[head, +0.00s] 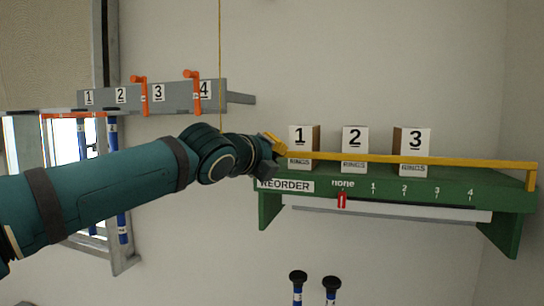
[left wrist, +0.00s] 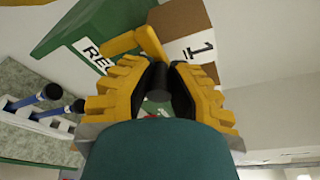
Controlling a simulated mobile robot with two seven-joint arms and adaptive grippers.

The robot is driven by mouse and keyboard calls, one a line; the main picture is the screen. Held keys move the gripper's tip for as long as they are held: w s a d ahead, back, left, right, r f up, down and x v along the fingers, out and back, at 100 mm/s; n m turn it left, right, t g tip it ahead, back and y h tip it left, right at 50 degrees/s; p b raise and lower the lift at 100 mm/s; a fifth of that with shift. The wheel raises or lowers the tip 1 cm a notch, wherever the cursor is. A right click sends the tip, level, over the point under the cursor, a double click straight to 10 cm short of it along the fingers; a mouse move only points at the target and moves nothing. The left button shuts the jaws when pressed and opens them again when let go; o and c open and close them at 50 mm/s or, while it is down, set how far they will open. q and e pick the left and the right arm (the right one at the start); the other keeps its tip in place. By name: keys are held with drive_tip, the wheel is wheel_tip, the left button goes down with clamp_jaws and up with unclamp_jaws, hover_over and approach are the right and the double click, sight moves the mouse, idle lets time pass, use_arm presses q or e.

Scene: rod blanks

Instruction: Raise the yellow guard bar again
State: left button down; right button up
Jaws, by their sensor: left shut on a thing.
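The yellow guard bar (head: 440,161) runs low across the front of three numbered boxes on the green shelf (head: 390,187). Its right end has a short post down to the shelf. My left gripper (head: 274,150) is at the bar's left end. In the left wrist view its yellow fingers (left wrist: 165,97) are shut on a dark round knob (left wrist: 162,104), close below the bar's angled end piece (left wrist: 150,46). How the knob joins the bar is hidden. My right gripper is not in view.
Box 1 (head: 301,143) is just right of my gripper, with box 2 (head: 354,142) and box 3 (head: 412,143) beyond. A red marker (head: 342,201) sits under "none". A grey numbered rail (head: 180,97) with orange hooks is at upper left. The wall above the boxes is clear.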

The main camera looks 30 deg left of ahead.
use_arm(q)
drive_tip(key=c, duration=0.9)
unclamp_jaws()
drive_tip(key=shift+o, duration=0.2)
drive_tip(key=s+r, duration=0.1)
drive_tip(key=s, duration=1)
drive_tip(key=shift+s+d+r, duration=0.25)
drive_tip(key=shift+s+r, duration=0.1)
drive_tip(key=shift+s, duration=0.05)
